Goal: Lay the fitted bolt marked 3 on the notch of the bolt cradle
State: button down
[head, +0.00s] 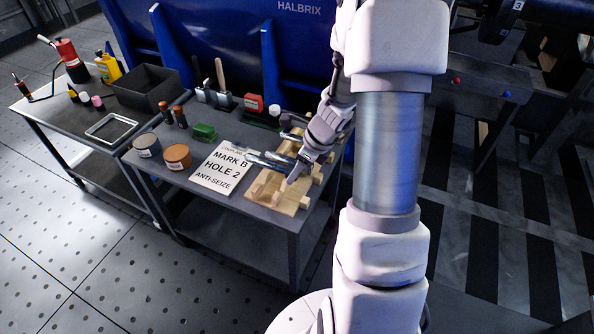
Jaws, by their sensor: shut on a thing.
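The wooden bolt cradle (290,203) lies at the right end of the near table, with raised pale blocks along it. My gripper (298,168) is low over the cradle, reaching in from the upper right. It is shut on a metal bolt (268,160), whose shank sticks out to the left over the cradle's left edge. No mark on the bolt can be read. My fingers hide part of the bolt and the notches, so I cannot tell whether the bolt touches the cradle.
A printed card (219,168) reading "MARK B HOLE 2 ANTI-SEIZE" lies left of the cradle. A blue machine wall (230,45) rises behind. My arm covers the right of the table.

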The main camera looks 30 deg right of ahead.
jog(key=shift+f+b, duration=2.95)
jog(key=shift+f, duration=0.45)
jog(key=shift+f+b, duration=0.4)
jog(key=shift+f, duration=0.05)
jog(key=shift+c, duration=1)
grip_release()
jog(key=p+v, duration=0.7)
jog(key=v, duration=1)
jog(key=shift+r, duration=0.2)
jog(key=shift+s, duration=0.1)
